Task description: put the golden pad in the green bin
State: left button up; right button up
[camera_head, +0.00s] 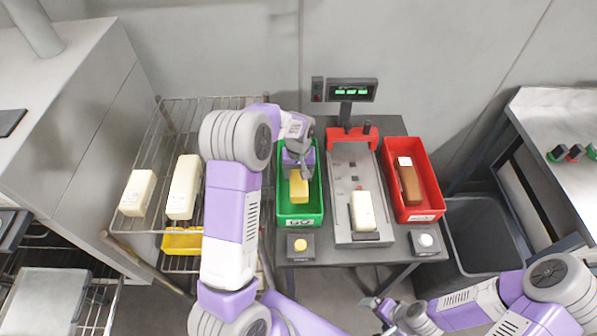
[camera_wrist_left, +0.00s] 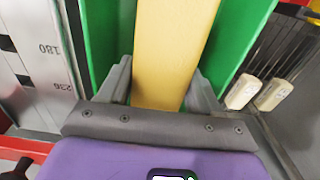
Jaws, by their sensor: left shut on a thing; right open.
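The golden pad (camera_head: 299,189) is a yellow block inside the outline of the green bin (camera_head: 313,207) in the head view. My left gripper (camera_head: 298,170) reaches into the bin and is shut on one end of the pad. In the left wrist view the golden pad (camera_wrist_left: 172,55) lies between the fingers of my left gripper (camera_wrist_left: 160,85), with the walls of the green bin (camera_wrist_left: 108,40) on both sides. I cannot tell whether the pad touches the bin floor. My right gripper (camera_head: 384,308) is open and empty, low in front of the table.
A grey scale device (camera_head: 347,185) with a cream block (camera_head: 362,211) stands right of the bin. Beyond it is a red bin (camera_head: 429,190) holding a brown block (camera_head: 409,183). A wire rack (camera_head: 150,215) with two cream blocks is at left. Two buttons sit at the table's front.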

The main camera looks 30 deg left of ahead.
pick_arm(q)
jog(key=shift+f, duration=0.1)
jog(key=o, duration=1.1)
jog(key=shift+r+p, duration=0.6)
jog(key=shift+r, duration=3.2)
